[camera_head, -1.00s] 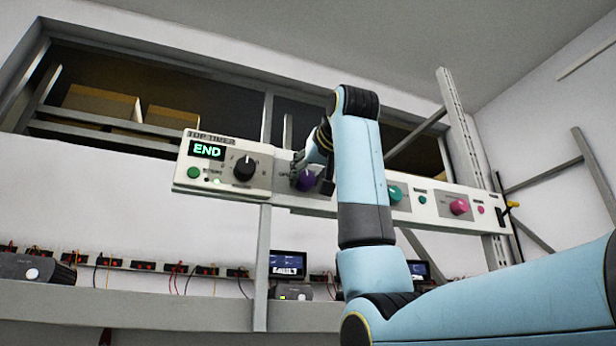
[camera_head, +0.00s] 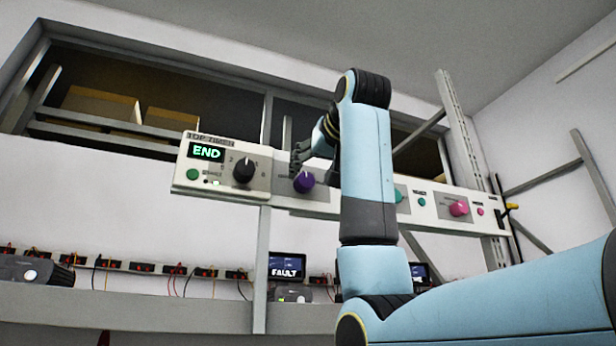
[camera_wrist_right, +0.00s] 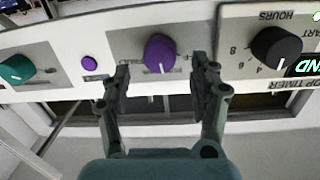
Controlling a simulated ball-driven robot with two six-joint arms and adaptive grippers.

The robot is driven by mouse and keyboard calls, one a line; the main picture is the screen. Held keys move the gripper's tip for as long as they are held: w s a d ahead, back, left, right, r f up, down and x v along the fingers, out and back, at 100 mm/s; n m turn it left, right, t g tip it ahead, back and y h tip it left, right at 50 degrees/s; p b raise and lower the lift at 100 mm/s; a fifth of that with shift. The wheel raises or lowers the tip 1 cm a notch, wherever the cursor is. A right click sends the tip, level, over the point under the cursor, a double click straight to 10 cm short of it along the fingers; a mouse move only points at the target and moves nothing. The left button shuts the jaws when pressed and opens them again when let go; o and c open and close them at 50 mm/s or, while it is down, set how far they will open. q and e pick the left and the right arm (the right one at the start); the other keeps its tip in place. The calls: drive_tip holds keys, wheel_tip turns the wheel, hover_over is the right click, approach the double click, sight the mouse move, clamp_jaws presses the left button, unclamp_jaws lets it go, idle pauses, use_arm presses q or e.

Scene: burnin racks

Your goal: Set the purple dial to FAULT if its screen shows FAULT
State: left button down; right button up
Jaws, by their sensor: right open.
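The purple dial (camera_head: 304,182) sits on the white control panel (camera_head: 436,209), right of the black dial. It also shows in the right wrist view (camera_wrist_right: 159,54), upside down, with a pale pointer line on it. My right gripper (camera_head: 298,158) is just in front of the purple dial. In the wrist view its open fingers (camera_wrist_right: 160,80) stand apart on either side below the dial, with nothing between them. A screen (camera_head: 287,267) on the shelf below the dial reads FAULT. My left gripper is not in view.
A black dial (camera_head: 243,170) and a green END display (camera_head: 206,152) are left of the purple dial. A small purple button (camera_wrist_right: 89,63), a teal dial (camera_wrist_right: 17,68) and a pink dial (camera_head: 459,208) share the panel. A shelf (camera_head: 130,305) runs below.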

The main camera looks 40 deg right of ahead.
drive_tip(key=v, duration=0.4)
idle(0.4)
